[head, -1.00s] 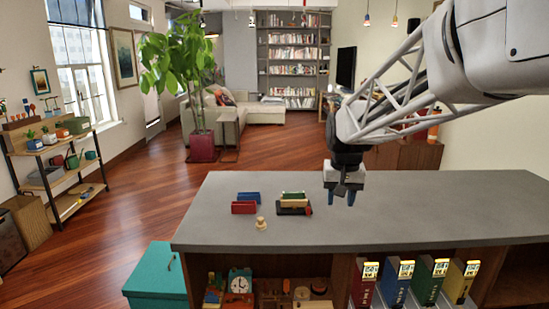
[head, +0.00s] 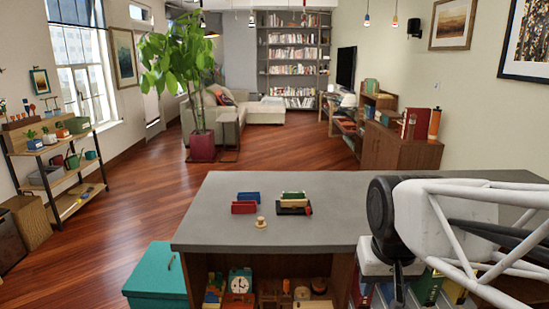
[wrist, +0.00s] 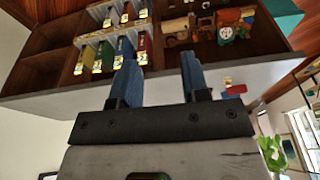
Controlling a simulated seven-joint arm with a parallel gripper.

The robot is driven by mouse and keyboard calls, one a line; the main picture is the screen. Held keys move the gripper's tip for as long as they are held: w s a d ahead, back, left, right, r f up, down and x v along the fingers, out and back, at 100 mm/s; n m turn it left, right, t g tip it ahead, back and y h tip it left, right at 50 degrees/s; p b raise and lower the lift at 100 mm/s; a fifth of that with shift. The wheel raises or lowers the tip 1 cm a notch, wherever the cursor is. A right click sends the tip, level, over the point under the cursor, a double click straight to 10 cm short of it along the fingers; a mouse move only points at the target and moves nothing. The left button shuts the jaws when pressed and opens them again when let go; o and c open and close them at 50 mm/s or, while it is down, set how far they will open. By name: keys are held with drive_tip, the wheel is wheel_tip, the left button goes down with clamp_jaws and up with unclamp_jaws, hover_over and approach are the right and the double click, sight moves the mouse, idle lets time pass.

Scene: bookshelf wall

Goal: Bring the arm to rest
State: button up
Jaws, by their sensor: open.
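My gripper (head: 381,292) is low at the right front of the head view, in front of the grey counter's front edge. Its black wrist and white lattice arm link cover part of the counter and the shelf below. The wrist view shows both blue fingers of my gripper (wrist: 158,72) spread apart with nothing between them. They point toward the shelf compartments under the counter, which appear upside down there. Whether the fingers touch anything is not clear.
The grey counter (head: 330,228) bears a red and a blue block (head: 244,207), a tray with blocks (head: 294,207) and a small pale peg (head: 261,222). Binders (wrist: 102,55) stand in the shelf below. A teal box (head: 157,278) stands at the left.

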drive_tip(key=s+f, duration=0.2)
drive_tip(key=s, duration=0.4)
drive_tip(key=shift+s+f, duration=0.15)
drive_tip(key=shift+f, duration=0.25)
